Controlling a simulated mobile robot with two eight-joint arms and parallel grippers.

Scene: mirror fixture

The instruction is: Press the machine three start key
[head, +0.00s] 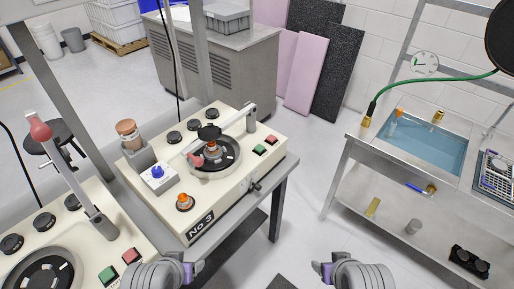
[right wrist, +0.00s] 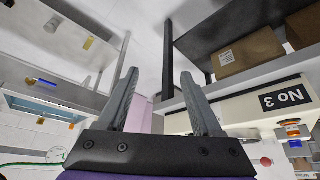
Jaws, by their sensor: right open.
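The No 3 machine (head: 225,185) is a cream bench unit in the middle of the head view. On its right end top are a green key (head: 259,151) and a red key (head: 271,139), side by side. My left gripper (head: 192,272) is low in front of the machine, its fingers not clearly shown. My right gripper (head: 322,272) is low and right of the machine, apart from the keys. In the right wrist view it (right wrist: 160,73) is open and empty; the machine's label (right wrist: 287,96) appears upside down at right.
Another cream machine (head: 140,242) stands at left with its own green key (head: 108,273) and red key (head: 131,255). A steel sink bench (head: 345,150) stands at right. Floor between the benches is clear. Boxes (right wrist: 248,53) sit on a shelf in the wrist view.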

